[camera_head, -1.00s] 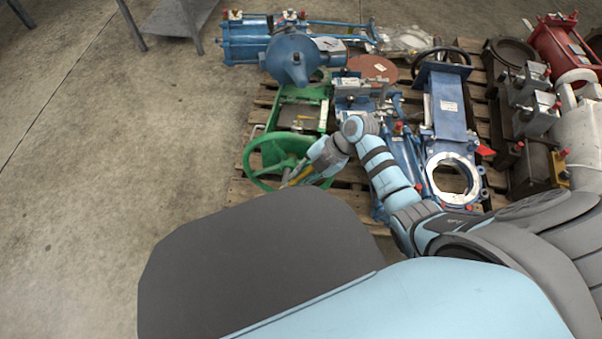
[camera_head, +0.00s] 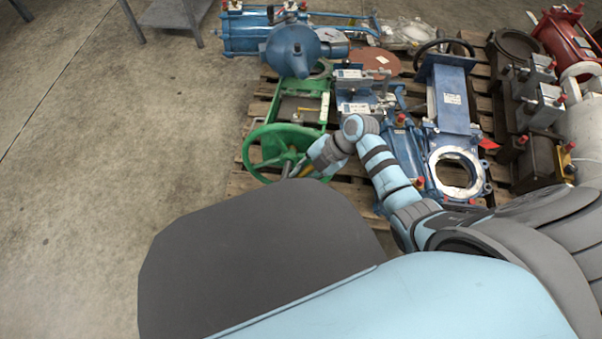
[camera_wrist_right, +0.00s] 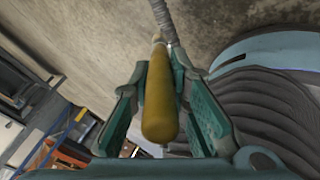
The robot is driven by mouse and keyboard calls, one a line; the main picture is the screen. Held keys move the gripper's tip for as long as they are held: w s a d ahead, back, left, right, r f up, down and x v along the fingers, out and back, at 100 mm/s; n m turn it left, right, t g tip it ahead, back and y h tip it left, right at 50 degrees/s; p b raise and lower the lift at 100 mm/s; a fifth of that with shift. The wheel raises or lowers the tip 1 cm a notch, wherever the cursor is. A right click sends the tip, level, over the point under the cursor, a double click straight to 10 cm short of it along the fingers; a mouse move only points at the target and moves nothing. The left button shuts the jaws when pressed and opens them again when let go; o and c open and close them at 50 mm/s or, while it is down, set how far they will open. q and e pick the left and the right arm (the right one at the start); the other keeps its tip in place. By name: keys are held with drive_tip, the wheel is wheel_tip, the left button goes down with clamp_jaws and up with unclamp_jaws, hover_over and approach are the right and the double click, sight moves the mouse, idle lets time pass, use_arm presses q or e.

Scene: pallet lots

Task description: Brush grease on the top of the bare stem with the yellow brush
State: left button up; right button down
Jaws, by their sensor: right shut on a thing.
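My right gripper (camera_head: 312,170) is at the front right of the green handwheel (camera_head: 268,133), on a green valve. It is shut on the yellow brush (camera_wrist_right: 158,108), whose thick handle lies between the two pads in the right wrist view. The brush's bristles are not clearly seen. A grey ribbed rod (camera_wrist_right: 163,15) runs just beyond the handle's thin end in that view; it looks like a bare threaded stem. I cannot tell whether the brush touches it. My left gripper is out of view.
A wooden pallet (camera_head: 243,184) carries the green valve, a blue valve with a ring flange (camera_head: 433,170) and a blue actuator (camera_head: 292,50). Brown and red valves (camera_head: 562,38) crowd the right. A grey table (camera_head: 178,14) stands at the back left. Concrete floor on the left is free.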

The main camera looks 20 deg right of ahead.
drive_tip(key=shift+s+a+f+b, duration=0.1)
drive_tip(key=shift+f+b, duration=0.35)
drive_tip(key=shift+f, duration=0.2)
